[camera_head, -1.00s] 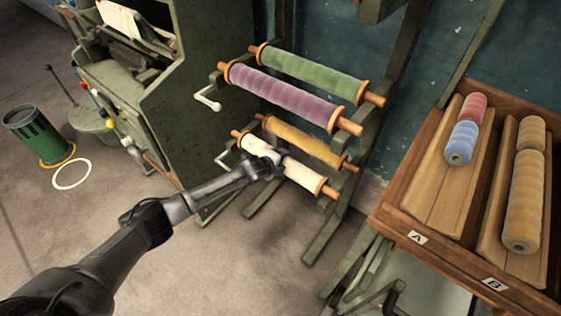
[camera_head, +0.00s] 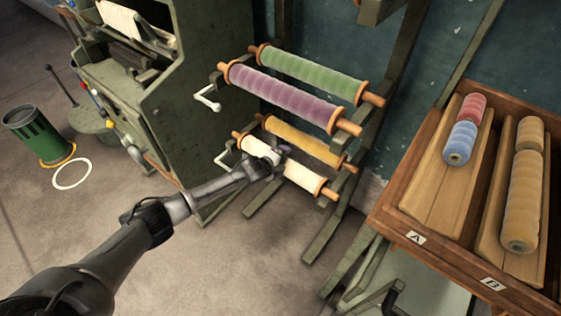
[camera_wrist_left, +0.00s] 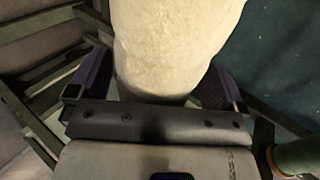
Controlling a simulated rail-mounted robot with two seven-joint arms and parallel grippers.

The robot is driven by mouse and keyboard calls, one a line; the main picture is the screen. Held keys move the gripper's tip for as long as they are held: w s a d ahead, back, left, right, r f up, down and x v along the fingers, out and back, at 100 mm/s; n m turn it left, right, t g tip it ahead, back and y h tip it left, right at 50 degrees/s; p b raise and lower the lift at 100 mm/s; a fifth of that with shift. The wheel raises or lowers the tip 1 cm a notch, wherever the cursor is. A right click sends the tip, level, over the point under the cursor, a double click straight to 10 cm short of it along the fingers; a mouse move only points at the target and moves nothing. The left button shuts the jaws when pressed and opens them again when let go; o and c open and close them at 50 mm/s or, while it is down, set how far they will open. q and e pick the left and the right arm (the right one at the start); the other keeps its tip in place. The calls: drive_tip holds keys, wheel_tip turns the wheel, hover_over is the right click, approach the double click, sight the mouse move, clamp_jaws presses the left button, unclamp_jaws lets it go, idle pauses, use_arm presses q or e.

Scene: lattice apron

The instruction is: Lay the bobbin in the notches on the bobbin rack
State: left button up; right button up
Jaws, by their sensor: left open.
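The cream bobbin (camera_head: 300,173) with orange wooden ends sits at the low front of the bobbin rack (camera_head: 335,222), tilted down to the right in the head view. Whether its ends rest fully in the notches is too small to tell. My left gripper (camera_head: 274,156) is at the bobbin's middle and hides part of it. In the left wrist view, the open fingers (camera_wrist_left: 155,84) stand on either side of the cream thread (camera_wrist_left: 175,45). My right gripper is not in view.
Purple (camera_head: 285,95), green (camera_head: 310,73) and ochre (camera_head: 303,141) bobbins lie on the rack close by. A green machine (camera_head: 200,80) stands to the left. A wooden tray (camera_head: 390,215) with several thread rolls stands at the right. The floor (camera_head: 150,270) in front is clear.

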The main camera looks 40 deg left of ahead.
use_arm(q)
drive_tip(key=shift+f, duration=0.1)
drive_tip(key=p+v, duration=0.7)
drive_tip(key=v, duration=0.7)
drive_tip(key=shift+a, duration=0.1)
